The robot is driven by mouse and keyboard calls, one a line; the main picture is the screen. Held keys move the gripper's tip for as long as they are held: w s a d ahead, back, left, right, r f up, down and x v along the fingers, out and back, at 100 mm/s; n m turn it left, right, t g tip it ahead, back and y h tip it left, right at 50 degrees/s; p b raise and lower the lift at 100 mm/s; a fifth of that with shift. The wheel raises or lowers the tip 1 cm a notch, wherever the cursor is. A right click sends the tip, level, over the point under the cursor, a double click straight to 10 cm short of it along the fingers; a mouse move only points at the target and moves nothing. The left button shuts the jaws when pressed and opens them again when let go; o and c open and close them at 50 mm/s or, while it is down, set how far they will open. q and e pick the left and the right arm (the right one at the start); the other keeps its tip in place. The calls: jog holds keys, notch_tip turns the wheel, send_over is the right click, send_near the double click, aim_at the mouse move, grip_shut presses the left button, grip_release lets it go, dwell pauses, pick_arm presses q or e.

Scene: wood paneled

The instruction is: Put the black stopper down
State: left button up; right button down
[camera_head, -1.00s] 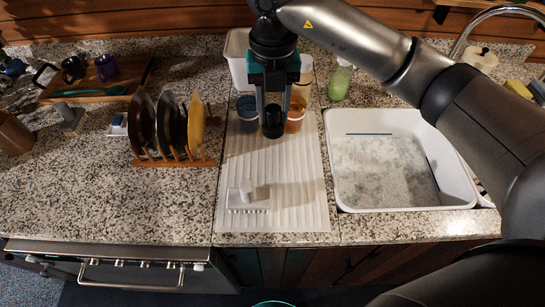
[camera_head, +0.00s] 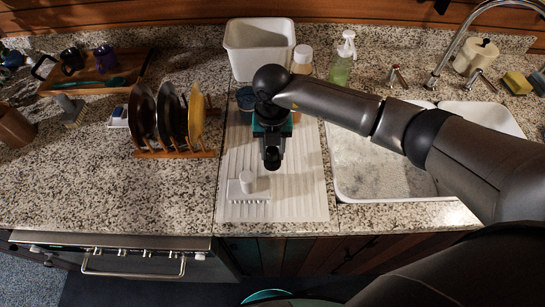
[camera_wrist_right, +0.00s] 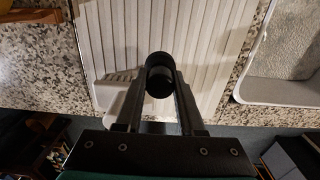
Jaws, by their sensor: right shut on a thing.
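The black stopper (camera_wrist_right: 160,77) is a short dark cylinder held between the two fingers of my right gripper (camera_wrist_right: 158,88) in the right wrist view. In the head view my right gripper (camera_head: 272,148) points down over the white ribbed drying mat (camera_head: 305,185), with the stopper (camera_head: 271,160) at its tip. The stopper appears above the mat; its exact height is hard to tell. A white brush-like block with a round knob (camera_head: 247,187) lies on the mat, just left and nearer. My left gripper is not in view.
A wooden rack with plates (camera_head: 175,154) stands left of the mat. The sink (camera_head: 375,170) is at its right. The mat's right side is clear.

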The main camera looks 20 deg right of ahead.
aim_at(272, 160)
jog(key=shift+f, duration=1.65)
jog(key=shift+f, duration=0.15)
jog(key=c, duration=0.5)
grip_release()
jog(key=shift+r, duration=0.25)
notch_tip(272, 160, up, 12)
jog(key=shift+f, duration=0.1)
